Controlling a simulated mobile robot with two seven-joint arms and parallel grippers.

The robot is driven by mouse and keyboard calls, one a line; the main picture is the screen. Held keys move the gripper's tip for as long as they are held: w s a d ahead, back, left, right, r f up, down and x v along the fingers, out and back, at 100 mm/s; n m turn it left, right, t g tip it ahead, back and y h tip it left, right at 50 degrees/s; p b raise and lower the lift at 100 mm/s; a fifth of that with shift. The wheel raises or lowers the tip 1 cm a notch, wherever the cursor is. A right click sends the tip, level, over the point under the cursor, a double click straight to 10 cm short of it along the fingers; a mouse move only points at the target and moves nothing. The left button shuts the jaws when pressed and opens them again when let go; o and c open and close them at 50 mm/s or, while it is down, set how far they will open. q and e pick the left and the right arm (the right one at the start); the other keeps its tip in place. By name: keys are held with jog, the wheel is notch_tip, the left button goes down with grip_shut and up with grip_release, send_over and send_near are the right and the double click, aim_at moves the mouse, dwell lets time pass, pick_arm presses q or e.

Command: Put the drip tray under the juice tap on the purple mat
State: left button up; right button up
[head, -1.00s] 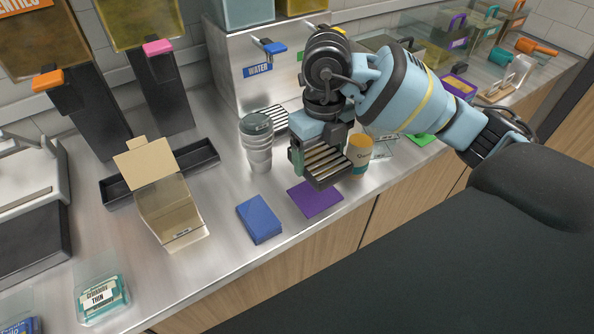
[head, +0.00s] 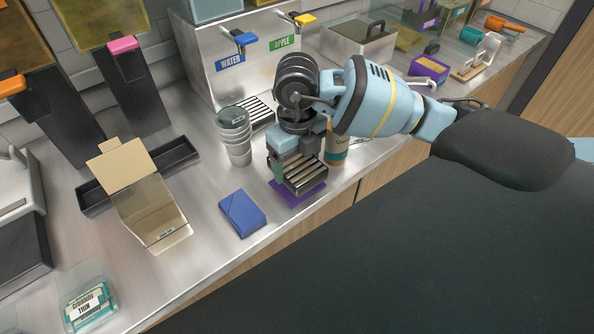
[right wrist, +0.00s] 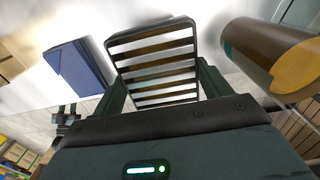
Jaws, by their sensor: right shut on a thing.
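The drip tray (head: 308,177), dark with pale slats, is held by my right gripper (head: 288,165) over the purple mat (head: 299,199). In the right wrist view the tray (right wrist: 152,52) sits between the two fingers of the gripper (right wrist: 158,88). The tray hides most of the mat; only its near and side edges show. I cannot tell whether the tray touches the mat. The juice tap with the yellow handle (head: 300,18) is above the green APPLE label, on the steel dispenser (head: 212,78). My left gripper is not in view.
A cup stack (head: 236,138) stands left of my right gripper, another drip tray (head: 256,111) is behind it under the blue-handled tap, and a paper cup (head: 337,147) stands close on the right. Blue napkins (head: 242,213) lie left of the mat. An open carton (head: 150,215) is further left.

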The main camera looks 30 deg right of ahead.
aim_at(297, 173)
jog(key=shift+f, duration=1.8)
jog(key=shift+f, duration=0.1)
jog(key=o, duration=1.2)
jog(key=shift+f, duration=0.1)
notch_tip(297, 173, up, 12)
jog(key=shift+r, duration=0.2)
